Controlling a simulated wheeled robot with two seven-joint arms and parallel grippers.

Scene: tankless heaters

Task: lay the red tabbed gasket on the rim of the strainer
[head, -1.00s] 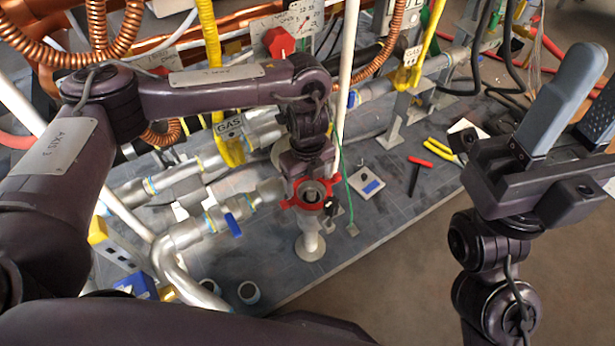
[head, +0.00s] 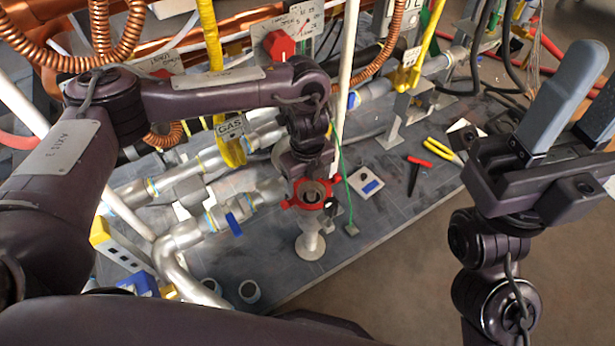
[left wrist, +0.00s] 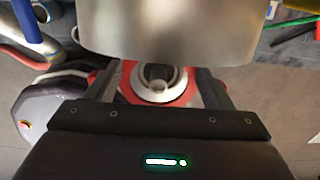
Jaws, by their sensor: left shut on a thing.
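The red tabbed gasket (head: 322,204) is a flat ring with tabs, at the top of the strainer (head: 310,228), an upright grey fitting with a round foot. My left gripper (head: 312,188) points down there and is shut on the gasket. In the left wrist view, the gasket (left wrist: 130,90) lies between my left fingers (left wrist: 158,85), and a pale round opening shows through its middle. The gasket looks roughly centred over the strainer; whether it touches the rim I cannot tell. My right gripper (head: 582,115) is raised at the right, open and empty.
Grey pipes (head: 180,180) run left of the strainer, with a blue-handled valve (head: 234,225). A white upright pipe (head: 345,80) stands close behind my left gripper. A green wire (head: 342,165) hangs just right of it. Pliers (head: 440,150) lie farther right on the grey board.

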